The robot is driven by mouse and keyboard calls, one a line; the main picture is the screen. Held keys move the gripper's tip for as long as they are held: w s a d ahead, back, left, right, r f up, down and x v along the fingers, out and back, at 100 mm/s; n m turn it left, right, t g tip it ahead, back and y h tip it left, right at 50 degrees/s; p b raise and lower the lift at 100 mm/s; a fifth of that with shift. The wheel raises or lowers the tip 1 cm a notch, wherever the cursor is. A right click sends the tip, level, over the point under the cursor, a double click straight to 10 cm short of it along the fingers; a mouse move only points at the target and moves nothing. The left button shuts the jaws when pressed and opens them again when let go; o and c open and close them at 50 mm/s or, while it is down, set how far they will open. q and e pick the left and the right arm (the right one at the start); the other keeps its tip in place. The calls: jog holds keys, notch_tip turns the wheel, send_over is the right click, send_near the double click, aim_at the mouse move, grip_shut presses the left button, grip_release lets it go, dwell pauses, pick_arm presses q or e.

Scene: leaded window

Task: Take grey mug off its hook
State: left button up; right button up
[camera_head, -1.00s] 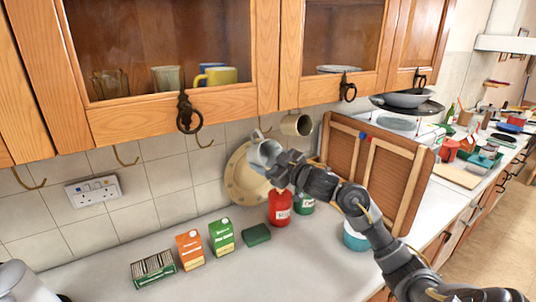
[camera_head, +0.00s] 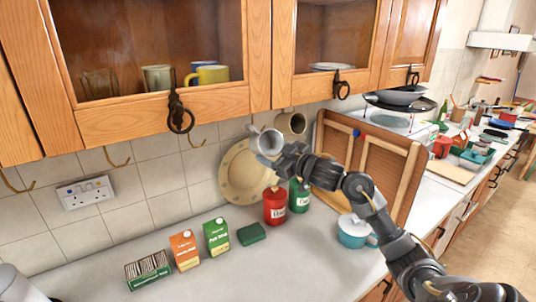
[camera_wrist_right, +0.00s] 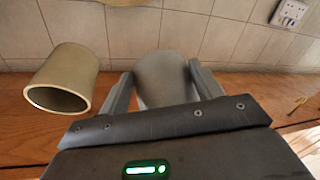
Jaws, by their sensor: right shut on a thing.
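The grey mug (camera_head: 267,142) is under the wall cabinet in the head view, in front of the tiled wall. My right gripper (camera_head: 279,152) is shut on it. In the right wrist view the mug (camera_wrist_right: 163,78) sits between the two fingers of the gripper (camera_wrist_right: 162,85). A hook shows just above the mug in the head view; I cannot tell whether the mug's handle still touches it. My left gripper is not in view.
An olive-beige mug (camera_head: 291,123) hangs close to the right of the grey mug. A round cream plate (camera_head: 240,176) leans on the wall below. Empty hooks (camera_head: 117,160) line the cabinet's underside. A red canister (camera_head: 275,207) and cartons (camera_head: 216,237) stand on the counter.

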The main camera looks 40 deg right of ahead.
jog(key=shift+w+d+r+t+b, duration=0.1)
jog(key=shift+d+r, duration=0.1)
jog(key=shift+d, duration=0.2)
jog(key=shift+s+d+r+t+b, duration=0.1)
jog(key=shift+d+r, duration=0.15)
jog(key=shift+d, duration=0.2)
jog(key=shift+w+d+r+t+b, duration=0.1)
jog(key=shift+d+r, duration=0.1)
jog(key=shift+d, duration=0.2)
jog(key=shift+d+f, duration=0.25)
jog(key=shift+d, duration=0.6)
grip_shut()
jog(key=shift+s+a, duration=0.3)
jog(key=shift+s, duration=0.3)
jog(key=shift+s+f, duration=0.1)
jog(key=shift+s, duration=0.55)
jog(key=s+f+p, duration=0.1)
jog(key=s+f, duration=0.3)
jog(key=s, duration=1)
jog(key=s+f+p, duration=0.2)
jog(key=s+f, duration=0.2)
jog(key=s, duration=0.9)
jog(key=shift+s+a, duration=0.3)
jog(key=shift+s, duration=0.1)
